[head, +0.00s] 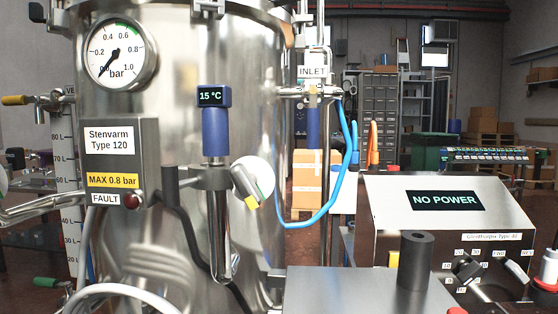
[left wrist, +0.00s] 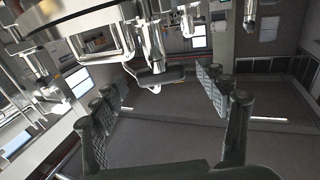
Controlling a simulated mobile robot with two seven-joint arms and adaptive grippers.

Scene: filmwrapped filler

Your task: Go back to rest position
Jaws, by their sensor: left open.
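My left gripper (left wrist: 159,88) shows in the left wrist view, with its two dark, ridged fingers spread wide apart. It is open, and nothing is held between the fingers. Beyond the fingertips is shiny metal pipework with a dark, flat-ended part (left wrist: 158,77); the gap between them is hard to judge. Neither gripper shows in the head view, and my right gripper is in no view.
In the head view a steel tank (head: 262,110) stands close in front, with a pressure gauge (head: 120,52), a Stenvarm box (head: 120,160) and a blue hose (head: 338,195). A control panel (head: 390,240) reading NO POWER stands at right. The left wrist view shows open floor (left wrist: 160,140).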

